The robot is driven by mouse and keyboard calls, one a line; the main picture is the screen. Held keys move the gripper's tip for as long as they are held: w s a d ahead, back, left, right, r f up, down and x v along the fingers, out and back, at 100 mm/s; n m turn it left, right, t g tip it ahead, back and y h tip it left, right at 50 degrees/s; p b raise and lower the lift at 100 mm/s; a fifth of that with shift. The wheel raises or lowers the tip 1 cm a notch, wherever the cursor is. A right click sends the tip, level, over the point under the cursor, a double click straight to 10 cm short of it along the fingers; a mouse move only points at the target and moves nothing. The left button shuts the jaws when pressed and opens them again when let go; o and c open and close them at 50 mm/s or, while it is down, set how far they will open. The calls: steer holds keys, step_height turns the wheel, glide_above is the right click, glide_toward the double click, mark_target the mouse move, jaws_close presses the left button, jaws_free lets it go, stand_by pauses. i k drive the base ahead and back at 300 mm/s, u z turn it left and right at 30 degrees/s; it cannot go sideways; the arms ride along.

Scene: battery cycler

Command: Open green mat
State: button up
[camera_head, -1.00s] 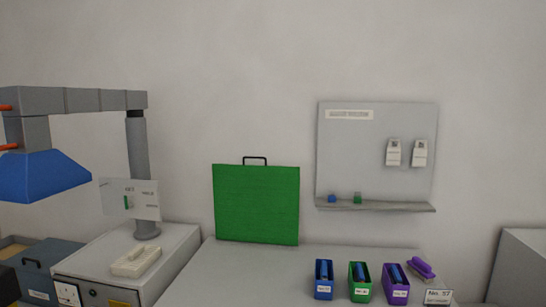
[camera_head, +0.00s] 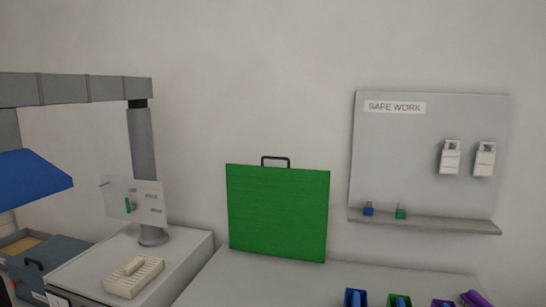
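The green mat (camera_head: 278,213) stands upright as a flat square panel at the back of the grey table (camera_head: 243,275), close to the wall. A dark handle (camera_head: 276,161) sticks up from its top edge. Its whole front face shows and nothing covers it. My gripper is not in view.
Blue (camera_head: 355,298), green (camera_head: 399,300) and purple holders stand at the table's front right, cut off by the frame. A SAFE WORK board (camera_head: 425,150) with a shelf (camera_head: 425,222) hangs right of the mat. A grey cabinet (camera_head: 185,255) with a post stands left. The table before the mat looks clear.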

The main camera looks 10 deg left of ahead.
mark_target(282, 213)
steer(key=u, duration=0.35)
steer(key=i, duration=0.65)
steer(key=u, duration=0.8)
steer(key=i, duration=0.45)
steer(key=u, duration=0.25)
